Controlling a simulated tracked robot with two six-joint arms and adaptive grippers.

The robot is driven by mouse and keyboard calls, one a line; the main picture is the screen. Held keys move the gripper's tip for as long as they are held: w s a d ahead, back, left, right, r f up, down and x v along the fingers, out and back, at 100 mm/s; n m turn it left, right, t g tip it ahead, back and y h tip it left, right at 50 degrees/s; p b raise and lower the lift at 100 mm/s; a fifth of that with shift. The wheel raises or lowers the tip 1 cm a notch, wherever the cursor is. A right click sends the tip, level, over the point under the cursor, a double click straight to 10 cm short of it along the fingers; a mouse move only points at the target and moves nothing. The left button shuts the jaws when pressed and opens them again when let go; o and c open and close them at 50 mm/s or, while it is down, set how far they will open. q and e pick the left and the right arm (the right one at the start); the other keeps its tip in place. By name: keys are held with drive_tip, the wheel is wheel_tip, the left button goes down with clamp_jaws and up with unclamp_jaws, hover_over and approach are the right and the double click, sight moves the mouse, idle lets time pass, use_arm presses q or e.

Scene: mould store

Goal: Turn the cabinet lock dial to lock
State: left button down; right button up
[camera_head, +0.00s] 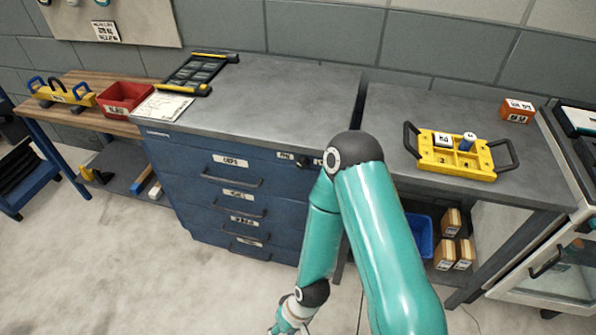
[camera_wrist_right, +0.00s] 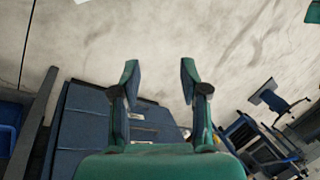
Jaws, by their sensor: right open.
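The blue drawer cabinet (camera_head: 190,170) stands in the middle of the head view, with a grey top and labelled drawers. A small dark lock dial (camera_head: 303,163) sits on its upper right front, between two small white labels. Its exact setting is too small to read. My right arm reaches down in front of the cabinet's right side, and its gripper is mostly cut off at the bottom edge of the head view. In the right wrist view my right gripper (camera_wrist_right: 160,78) is open and empty, apart from the cabinet, with floor between its fingertips. My left gripper is out of view.
A grey bench at right holds a yellow tote (camera_head: 456,160) with black handles and an orange box (camera_head: 517,110). Below are a blue bin (camera_head: 419,234) and wooden blocks. A red bin (camera_head: 124,98) stands on the left bench. The floor before the cabinet is clear.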

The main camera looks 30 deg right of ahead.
drive_tip(key=shift+o, duration=0.7)
drive_tip(key=w+d+t+h+b, duration=0.1)
drive_tip(key=w+d+t+b, duration=0.1)
drive_tip(key=w, duration=0.4)
drive_tip(key=w+d+m+t+h+b, duration=0.1)
drive_tip(key=w+t+b, duration=0.2)
drive_tip(key=w, duration=0.3)
drive_tip(key=shift+w+d+f+h+b, duration=0.3)
drive_tip(key=shift+w+d+h+b, duration=0.1)
drive_tip(key=shift+b, duration=0.25)
drive_tip(key=m+t+h+b, duration=0.65)
drive_tip(key=h+b, duration=0.55)
drive_tip(key=h, duration=0.3)
approach(302, 167)
drive_tip(key=x, duration=0.8)
drive_tip(key=shift+w+d, duration=0.25)
drive_tip(key=shift+c, duration=0.2)
